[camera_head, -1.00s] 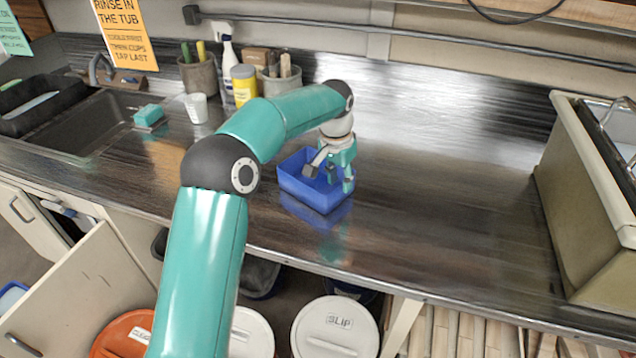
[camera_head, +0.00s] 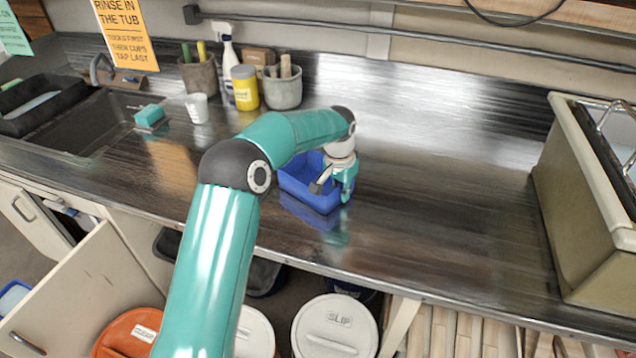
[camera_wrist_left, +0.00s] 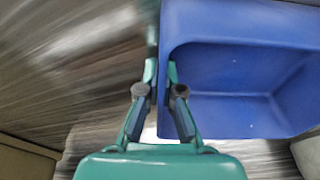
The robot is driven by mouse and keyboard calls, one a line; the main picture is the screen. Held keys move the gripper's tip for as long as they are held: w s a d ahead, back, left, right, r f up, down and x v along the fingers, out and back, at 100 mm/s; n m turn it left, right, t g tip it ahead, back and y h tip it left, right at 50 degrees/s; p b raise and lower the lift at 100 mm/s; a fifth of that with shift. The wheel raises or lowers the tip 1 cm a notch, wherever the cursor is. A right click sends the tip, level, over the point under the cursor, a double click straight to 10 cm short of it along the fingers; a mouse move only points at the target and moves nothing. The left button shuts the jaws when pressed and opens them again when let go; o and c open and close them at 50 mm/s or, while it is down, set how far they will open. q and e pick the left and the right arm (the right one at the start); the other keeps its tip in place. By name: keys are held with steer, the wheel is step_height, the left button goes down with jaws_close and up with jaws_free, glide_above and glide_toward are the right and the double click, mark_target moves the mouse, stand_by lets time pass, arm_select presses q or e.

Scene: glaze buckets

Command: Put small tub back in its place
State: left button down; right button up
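The small tub (camera_head: 303,185) is a blue open box on the dark counter, near its front edge in the head view. In the left wrist view, the blue tub (camera_wrist_left: 240,90) fills the upper right. My left gripper (camera_head: 335,188) is at the tub's right side in the head view. In the wrist view, the left gripper (camera_wrist_left: 161,78) has one finger outside the tub's wall and one inside, close together with the wall between them. The fingertips are largely hidden in the head view. My right gripper is in neither view.
A sink (camera_head: 85,125) lies at left, with a teal sponge (camera_head: 149,116) and white cup (camera_head: 197,107) beside it. A yellow jar (camera_head: 245,88) and tool pots (camera_head: 282,92) stand at the back. A large beige basin (camera_head: 580,205) stands at right. The middle counter is clear.

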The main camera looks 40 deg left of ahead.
arm_select(q)
steer(key=shift+r, duration=0.15)
stand_by(0.3)
step_height(320, 180, up, 8)
steer(key=shift+w+r, duration=0.1)
step_height(320, 180, up, 12)
steer(key=p, duration=0.3)
steer(key=shift+f, duration=0.2)
